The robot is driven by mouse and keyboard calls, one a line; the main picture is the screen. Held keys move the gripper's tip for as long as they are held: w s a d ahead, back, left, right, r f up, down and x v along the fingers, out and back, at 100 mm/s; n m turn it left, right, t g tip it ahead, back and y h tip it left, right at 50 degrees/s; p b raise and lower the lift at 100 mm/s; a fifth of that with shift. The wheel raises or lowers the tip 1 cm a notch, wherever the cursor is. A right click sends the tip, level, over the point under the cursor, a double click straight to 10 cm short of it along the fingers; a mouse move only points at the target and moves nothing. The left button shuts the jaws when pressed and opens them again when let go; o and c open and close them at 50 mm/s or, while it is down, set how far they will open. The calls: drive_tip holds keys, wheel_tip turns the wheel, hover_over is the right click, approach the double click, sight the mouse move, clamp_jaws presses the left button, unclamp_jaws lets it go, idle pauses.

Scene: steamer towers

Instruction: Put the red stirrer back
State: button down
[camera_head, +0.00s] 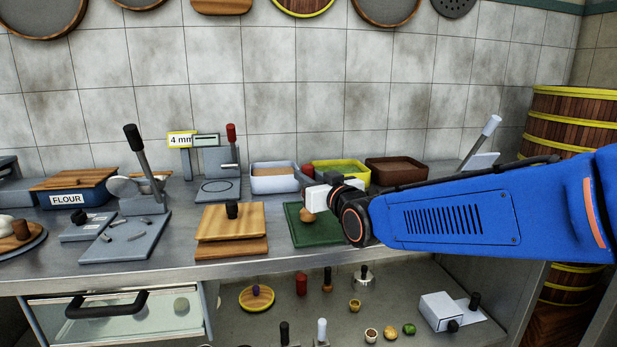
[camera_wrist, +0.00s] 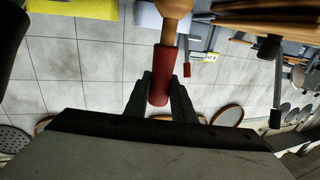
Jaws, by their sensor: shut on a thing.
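The red stirrer has a red handle (camera_wrist: 160,84) and a pale wooden lower part (camera_wrist: 176,10). My gripper (camera_wrist: 161,80) is shut on the red handle in the wrist view. In the head view my gripper (camera_head: 318,196) is over the green board (camera_head: 325,236) on the counter. The stirrer's rounded wooden end (camera_head: 307,214) shows below the jaws, and a bit of red shows above them. I cannot tell whether the wooden end touches the board. My arm hides the right part of the board.
Behind my gripper stand a white tub (camera_head: 274,182), a yellow tub (camera_head: 342,166) and a brown tub (camera_head: 397,170). Stacked wooden boards (camera_head: 230,222) lie left of the green board. The lower shelf holds a red cylinder (camera_head: 301,284) and several small items. Steamer baskets (camera_head: 570,115) stand at right.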

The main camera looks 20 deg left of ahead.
drive_tip(key=shift+f, duration=0.5)
idle(0.3)
drive_tip(key=c, duration=1.4)
unclamp_jaws()
drive_tip(key=shift+c, duration=0.2)
drive_tip(key=v, duration=1.7)
drive_tip(key=shift+s, duration=0.25)
